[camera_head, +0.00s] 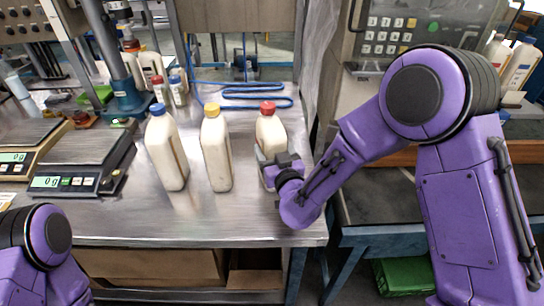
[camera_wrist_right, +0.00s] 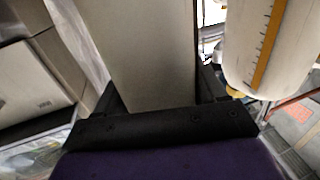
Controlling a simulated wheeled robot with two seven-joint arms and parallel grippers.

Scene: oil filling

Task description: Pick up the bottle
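Three cream bottles stand in a row on the metal table (camera_head: 225,227). They are a blue-capped bottle (camera_head: 167,153), a yellow-capped bottle (camera_head: 216,155) and a red-capped bottle (camera_head: 271,134). My right gripper (camera_head: 274,162) is at the red-capped bottle, with its fingers around the lower body. In the right wrist view, a pale bottle body (camera_wrist_right: 150,45) lies between the two black fingers (camera_wrist_right: 160,95), close to both. I cannot tell whether they press on it. The bottle's base is partly hidden by the gripper. My left gripper is out of view; only my left arm shows at lower left.
Two scales stand at left, the nearer one (camera_head: 82,160) reading 0 g. A keypad machine (camera_head: 400,30) stands at right. The table front is clear.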

